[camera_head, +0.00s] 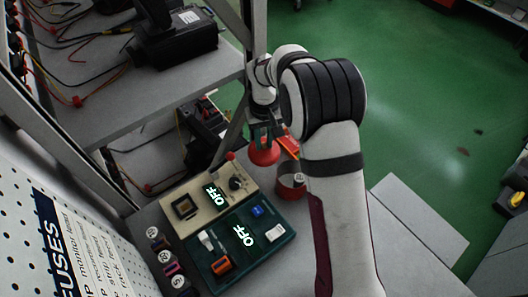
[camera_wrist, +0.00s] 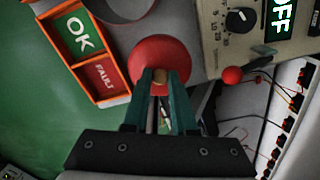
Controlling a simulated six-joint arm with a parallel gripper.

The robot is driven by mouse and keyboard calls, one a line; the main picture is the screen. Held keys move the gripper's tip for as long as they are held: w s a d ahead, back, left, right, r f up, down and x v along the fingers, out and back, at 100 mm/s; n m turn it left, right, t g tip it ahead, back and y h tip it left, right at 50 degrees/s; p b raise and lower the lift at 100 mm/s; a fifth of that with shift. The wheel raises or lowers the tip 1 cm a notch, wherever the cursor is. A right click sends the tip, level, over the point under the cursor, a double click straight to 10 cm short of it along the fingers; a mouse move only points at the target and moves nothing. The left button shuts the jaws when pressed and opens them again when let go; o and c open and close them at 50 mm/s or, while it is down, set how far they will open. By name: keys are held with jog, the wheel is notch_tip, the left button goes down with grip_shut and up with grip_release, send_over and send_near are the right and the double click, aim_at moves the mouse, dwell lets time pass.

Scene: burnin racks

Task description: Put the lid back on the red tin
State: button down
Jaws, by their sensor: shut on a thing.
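The round red lid (camera_head: 264,154) hangs under my gripper (camera_head: 262,138), above the bench edge and behind the red tin in the head view. In the wrist view my gripper (camera_wrist: 160,80) is shut on the tan knob at the middle of the red lid (camera_wrist: 158,50). The red tin (camera_head: 289,191) stands on the bench to the right of the panels, apart from the lid. My arm hides its right side. A grey round rim at the top of the wrist view may be the tin, but I cannot tell.
An orange tray (camera_wrist: 112,98) with OK and FAULT labels lies beside the lid. A beige panel (camera_head: 208,202) and a dark green panel (camera_head: 240,244), both reading OFF, sit left of the tin. Several spools (camera_head: 172,268) stand at the left. Metal rack posts rise close behind my gripper.

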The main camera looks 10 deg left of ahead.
aim_at(266, 146)
jog(key=r, duration=0.3)
jog(key=shift+s+d+r, duration=0.15)
jog(key=shift+d+r, duration=0.2)
jog(key=shift+s+d+r, duration=0.7)
jog(key=shift+d+r, duration=0.25)
jog(key=shift+d, duration=0.1)
jog(key=s+d+r, duration=0.3)
jog(key=s+d, duration=0.2)
notch_tip(266, 146, down, 6)
jog(key=shift+s+d+f+m, duration=0.15)
jog(key=shift+d+f+m, duration=0.1)
jog(key=shift+d+m, duration=0.15)
jog(key=shift+f, duration=0.15)
jog(key=shift+c, duration=0.8)
grip_release()
